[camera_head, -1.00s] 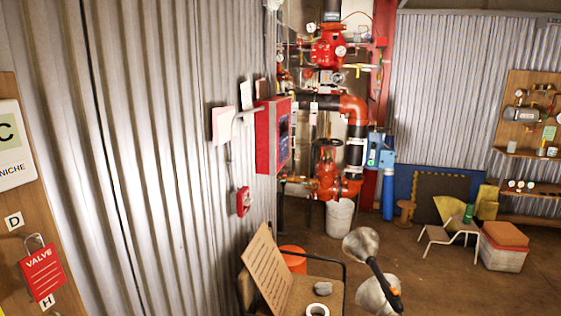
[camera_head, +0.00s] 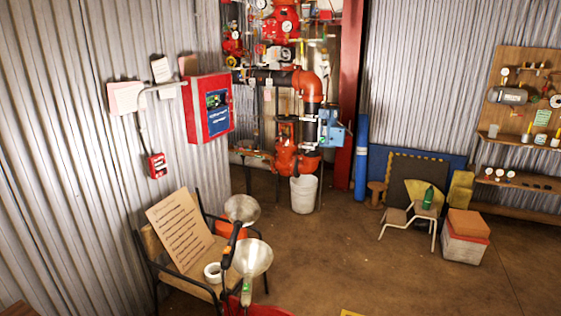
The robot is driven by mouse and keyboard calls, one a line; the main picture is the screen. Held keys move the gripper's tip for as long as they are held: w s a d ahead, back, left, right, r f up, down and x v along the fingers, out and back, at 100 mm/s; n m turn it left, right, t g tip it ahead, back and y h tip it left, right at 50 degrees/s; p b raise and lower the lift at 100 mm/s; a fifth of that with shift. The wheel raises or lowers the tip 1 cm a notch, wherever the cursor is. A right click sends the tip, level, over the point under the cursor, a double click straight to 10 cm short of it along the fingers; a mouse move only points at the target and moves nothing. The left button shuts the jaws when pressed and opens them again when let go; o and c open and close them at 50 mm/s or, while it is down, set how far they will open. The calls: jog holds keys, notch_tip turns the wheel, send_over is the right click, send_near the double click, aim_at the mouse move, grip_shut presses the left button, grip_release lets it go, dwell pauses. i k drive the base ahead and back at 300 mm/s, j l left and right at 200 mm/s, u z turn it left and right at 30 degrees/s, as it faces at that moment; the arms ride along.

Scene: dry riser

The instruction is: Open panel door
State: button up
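A red wall panel (camera_head: 194,112) hangs on the corrugated metal wall, left of centre. Its front door (camera_head: 217,108) has a red frame around a blue face with a small dark display. The door looks shut. I cannot make out a handle or latch at this size. My gripper is not in view.
Below the panel, a chair (camera_head: 174,275) holds a tilted brown board and a white tape roll (camera_head: 213,272). Red pipework and a white bucket (camera_head: 304,194) are behind. The brown floor (camera_head: 350,260) right of centre is open.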

aim_at(212, 125)
jog(key=i+l+u, duration=0.2)
jog(key=i+l, duration=2)
jog(key=i+j, duration=1.15)
jog(key=i, duration=0.2)
jog(key=i+j+u, duration=0.1)
jog(key=i+j, duration=0.5)
jog(key=i, duration=0.1)
